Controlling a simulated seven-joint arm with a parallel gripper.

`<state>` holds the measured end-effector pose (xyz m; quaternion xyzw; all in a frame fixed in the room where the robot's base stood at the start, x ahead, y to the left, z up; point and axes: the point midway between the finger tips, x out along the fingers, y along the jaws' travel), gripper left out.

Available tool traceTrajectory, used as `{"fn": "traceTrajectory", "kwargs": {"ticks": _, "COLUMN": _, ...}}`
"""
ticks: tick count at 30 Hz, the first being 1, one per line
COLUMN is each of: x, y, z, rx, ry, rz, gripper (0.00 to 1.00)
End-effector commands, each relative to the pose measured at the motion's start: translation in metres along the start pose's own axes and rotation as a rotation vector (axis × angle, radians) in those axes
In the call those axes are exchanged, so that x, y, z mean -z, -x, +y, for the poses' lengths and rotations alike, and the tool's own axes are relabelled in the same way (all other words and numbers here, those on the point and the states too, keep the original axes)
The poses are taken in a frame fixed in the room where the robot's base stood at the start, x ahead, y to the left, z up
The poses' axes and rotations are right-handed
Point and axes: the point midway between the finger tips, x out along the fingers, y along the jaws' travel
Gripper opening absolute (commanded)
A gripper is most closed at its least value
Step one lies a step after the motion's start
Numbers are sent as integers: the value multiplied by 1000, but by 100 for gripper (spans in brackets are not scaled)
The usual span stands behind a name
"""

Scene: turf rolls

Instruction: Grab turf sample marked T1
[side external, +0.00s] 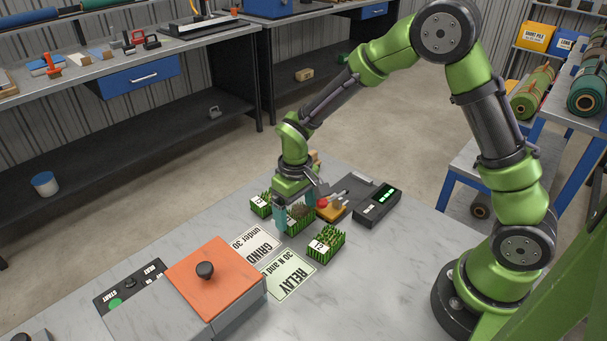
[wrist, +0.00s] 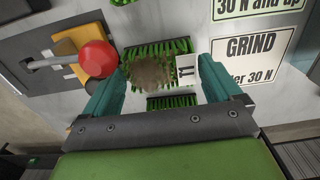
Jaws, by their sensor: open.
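The turf sample marked T1 (wrist: 155,68) is a green grass block with a brown bare patch and a white label, lying on the bench. In the wrist view it lies between and slightly beyond the two teal fingers of my gripper (wrist: 160,88), which is open and empty. In the side view the T1 sample (side external: 298,221) shows partly behind the fingers, and my gripper (side external: 294,209) is low over it, one finger on each side. I cannot tell whether the fingertips reach down beside it.
A turf sample marked T2 (side external: 326,244) lies to the right and another labelled sample (side external: 260,205) to the left. A device with a red ball-ended lever (wrist: 97,58) stands close by.

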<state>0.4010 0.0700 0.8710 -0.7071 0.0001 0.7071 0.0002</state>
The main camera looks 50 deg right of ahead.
Motion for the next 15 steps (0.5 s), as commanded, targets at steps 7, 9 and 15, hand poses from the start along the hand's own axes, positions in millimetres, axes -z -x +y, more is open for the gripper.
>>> {"fn": "traceTrajectory", "kwargs": {"ticks": 7, "x": 0, "y": 0, "z": 0, "rx": 0, "ry": 0, "rz": 0, "gripper": 65}}
{"fn": "traceTrajectory", "kwargs": {"ticks": 9, "x": 0, "y": 0, "z": 0, "rx": 0, "ry": 0, "rz": 0, "gripper": 55}}
{"fn": "traceTrajectory", "kwargs": {"ticks": 15, "x": 0, "y": 1, "z": 0, "rx": 0, "ry": 0, "rz": 1, "gripper": 51}}
